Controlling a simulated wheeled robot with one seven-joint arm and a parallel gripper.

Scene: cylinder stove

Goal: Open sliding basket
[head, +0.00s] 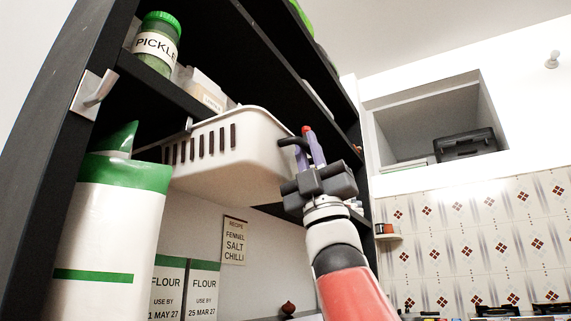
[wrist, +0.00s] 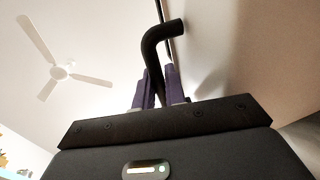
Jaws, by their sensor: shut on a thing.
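The sliding basket (head: 228,150) is white with a row of dark slots. It hangs under a shelf of the black rack and its front end sticks out toward my gripper. A dark curved handle (head: 291,143) is at its right end, and it shows large in the wrist view (wrist: 153,48). My gripper (head: 312,148) has purple fingers, which also show in the wrist view (wrist: 156,88). They are shut on the handle, one on each side of it. Part of the handle is hidden behind the fingers.
The black rack (head: 62,120) frames the left side. A pickle jar (head: 157,45) stands on the shelf above the basket. A large white and green bag (head: 112,225) and flour packs (head: 203,290) stand below. A wall niche (head: 430,115) holds a black case. The space right of my gripper looks free.

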